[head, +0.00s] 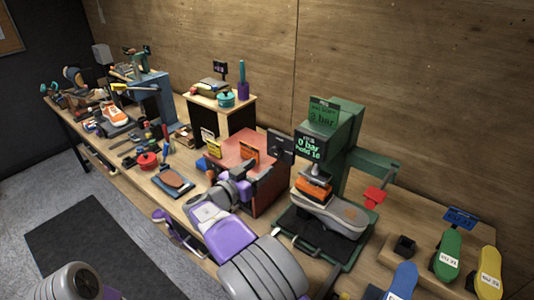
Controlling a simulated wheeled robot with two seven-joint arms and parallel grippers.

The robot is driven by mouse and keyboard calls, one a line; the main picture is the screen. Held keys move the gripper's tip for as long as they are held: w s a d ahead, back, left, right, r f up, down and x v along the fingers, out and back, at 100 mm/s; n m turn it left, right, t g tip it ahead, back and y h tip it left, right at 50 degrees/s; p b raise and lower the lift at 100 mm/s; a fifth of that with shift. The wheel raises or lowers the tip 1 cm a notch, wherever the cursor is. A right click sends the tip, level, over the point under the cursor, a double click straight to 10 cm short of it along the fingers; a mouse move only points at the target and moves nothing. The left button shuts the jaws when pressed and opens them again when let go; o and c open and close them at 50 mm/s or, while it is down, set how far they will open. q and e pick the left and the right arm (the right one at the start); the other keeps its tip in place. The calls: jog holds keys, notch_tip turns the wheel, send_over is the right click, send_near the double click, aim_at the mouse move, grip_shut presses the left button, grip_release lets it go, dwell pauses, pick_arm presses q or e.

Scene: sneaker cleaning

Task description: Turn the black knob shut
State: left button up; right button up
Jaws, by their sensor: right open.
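My right gripper (233,186) is open at the front left of a red box-shaped unit (268,190) on the bench. Its purple and grey arm comes up from the bottom middle and covers part of the unit's front. I cannot clearly make out the black knob; dark shapes lie close to the gripper's fingers, and I cannot tell knob from gripper there. Whether the fingers touch anything is also unclear. Part of my left arm shows at the lower left; its gripper is not clearly visible.
A green press (345,140) with a "0 bar" display (309,146) stands right of the red unit, a grey-soled shoe (335,213) under it. A dark panel (281,146) stands behind the unit. Green (448,254), yellow (489,272) and blue (403,281) brushes lie right. Tools crowd the left.

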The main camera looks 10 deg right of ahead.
aim_at(274, 153)
jog(key=shift+m, duration=0.3)
jog(key=w+d, duration=0.1)
jog(key=w+d+r, duration=0.1)
jog(key=d, duration=0.1)
jog(key=w+d+p, duration=0.1)
jog(key=shift+w+d+r, duration=0.35)
jog(key=shift+w+d, duration=0.35)
jog(key=shift+d, duration=0.1)
jog(key=shift+f, duration=0.1)
jog(key=c, duration=1)
